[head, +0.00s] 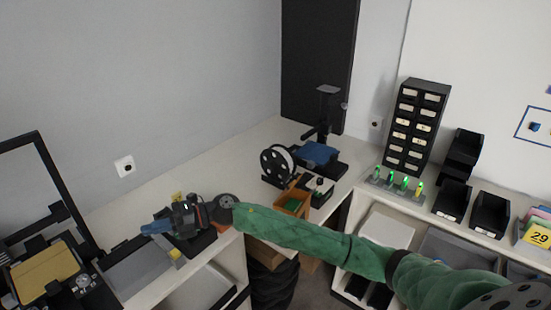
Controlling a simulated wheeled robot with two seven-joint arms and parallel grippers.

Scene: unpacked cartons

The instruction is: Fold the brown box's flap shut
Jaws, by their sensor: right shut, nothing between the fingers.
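A small open-topped orange-brown box (292,201) stands on the white counter near its inner corner, with something green inside. My right forearm passes just in front of it and hides its lower part. Brown cardboard panels (265,253) show below the counter edge, partly behind my arm; I cannot tell which box they belong to. My right gripper (153,228) is at the far end of the green-sleeved arm, over the left counter, well left of the brown box. It is shut and empty, with bluish tips pointing left. My left gripper is out of view.
A black spool (277,164) and a dark machine with a blue bed (318,154) stand behind the box. A drawer tower (416,125), green-lit holders (391,183) and black bins (491,212) line the right counter. A dark frame (40,215) stands at left.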

